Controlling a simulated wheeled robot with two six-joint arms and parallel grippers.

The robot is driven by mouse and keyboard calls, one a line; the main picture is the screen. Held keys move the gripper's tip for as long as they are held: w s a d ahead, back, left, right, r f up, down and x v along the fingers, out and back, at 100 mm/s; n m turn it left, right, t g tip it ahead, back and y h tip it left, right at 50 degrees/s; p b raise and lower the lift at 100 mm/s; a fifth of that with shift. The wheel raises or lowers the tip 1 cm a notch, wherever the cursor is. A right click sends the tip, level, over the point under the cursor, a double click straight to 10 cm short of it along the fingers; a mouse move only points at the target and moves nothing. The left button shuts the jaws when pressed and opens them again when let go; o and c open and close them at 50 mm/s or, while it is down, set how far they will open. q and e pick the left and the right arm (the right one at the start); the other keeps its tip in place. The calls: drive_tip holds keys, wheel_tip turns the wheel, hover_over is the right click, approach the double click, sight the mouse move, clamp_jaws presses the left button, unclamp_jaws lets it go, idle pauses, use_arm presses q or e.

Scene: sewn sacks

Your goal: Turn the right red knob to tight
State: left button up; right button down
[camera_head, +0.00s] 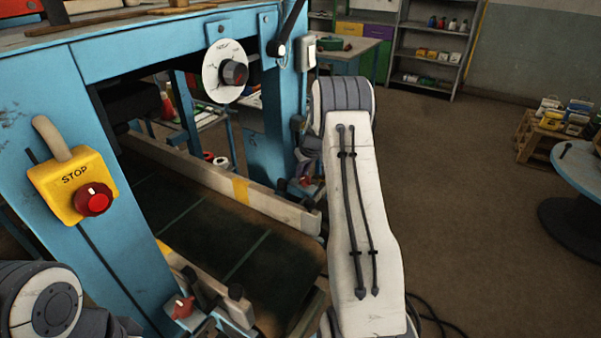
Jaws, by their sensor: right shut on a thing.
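The right red knob (307,182) is a small red patch low on the right post of the blue machine, at the end of the conveyor's far rail. My right arm reaches up and bends over toward the post. My right gripper (303,176) is shut on this knob and hides most of it. The knob's marking and angle cannot be read. The left red knob (180,306) sits in plain view on the near rail's bracket. Of my left arm only a joint shows at the lower left; its gripper is out of view.
A yellow stop box (73,187) with a red switch is on the left post. A white dial (222,72) hangs from the top beam, beside a black lever (287,32). The dark conveyor belt (200,232) is bare. Open floor lies right of my right arm.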

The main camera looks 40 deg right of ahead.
drive_tip(key=m+p, duration=0.1)
drive_tip(key=m+h, duration=0.1)
drive_tip(key=m, duration=0.1)
drive_tip(key=shift+s+d+r+m+g+p, duration=0.1)
drive_tip(key=shift+d+m+g+p, duration=0.2)
drive_tip(key=shift+d+p, duration=0.1)
drive_tip(key=shift+m+h, duration=0.5)
drive_tip(key=shift+m, duration=0.4)
drive_tip(key=m+b, duration=0.1)
drive_tip(key=m+g+b, duration=0.1)
drive_tip(key=b, duration=0.1)
drive_tip(key=m+h+b, duration=0.1)
drive_tip(key=m, duration=0.1)
drive_tip(key=shift+s+d+f+b, duration=0.3)
drive_tip(key=shift+f, duration=0.05)
drive_tip(key=shift+s+d+r+m+g+b, duration=0.1)
drive_tip(key=shift+m+g+b, duration=0.25)
drive_tip(key=shift+m+b, duration=0.3)
drive_tip(key=shift+s+r+m+g+b, duration=0.1)
drive_tip(key=shift+m+g+b, duration=0.3)
drive_tip(key=shift+m, duration=0.35)
drive_tip(key=shift+h, duration=0.3)
drive_tip(key=c, duration=0.9)
unclamp_jaws()
drive_tip(key=shift+o, duration=0.2)
drive_tip(key=shift+r, duration=0.15)
drive_tip(key=b+v, duration=0.1)
drive_tip(key=v, duration=0.9)
